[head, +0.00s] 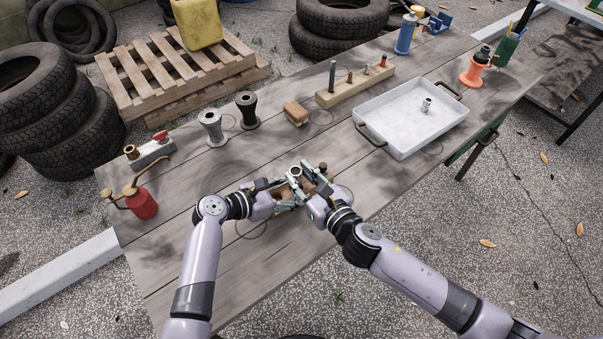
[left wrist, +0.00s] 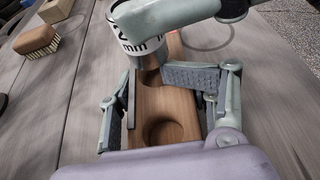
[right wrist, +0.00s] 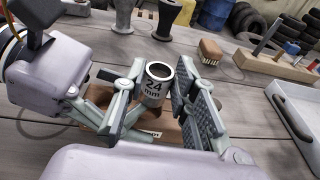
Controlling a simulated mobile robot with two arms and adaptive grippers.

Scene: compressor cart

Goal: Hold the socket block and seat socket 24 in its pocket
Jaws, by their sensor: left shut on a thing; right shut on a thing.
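Socket 24 (right wrist: 154,84) is a silver cylinder with a white "24 mm" band, upright between the fingers of my right gripper (right wrist: 160,95), which is shut on it. The wooden socket block (left wrist: 168,108) lies between the fingers of my left gripper (left wrist: 165,100), which is shut on its sides. An empty round pocket (left wrist: 165,133) shows at its near end. In the left wrist view the socket (left wrist: 140,45) stands at the block's far end. In the head view both grippers meet around the block.
A white tray (head: 385,146) with a small socket (head: 426,104) stands to the right. A wooden brush (head: 296,113), two flared cups, a peg rail (head: 356,87) and a red oil can (head: 141,203) stand around. The bench front is clear.

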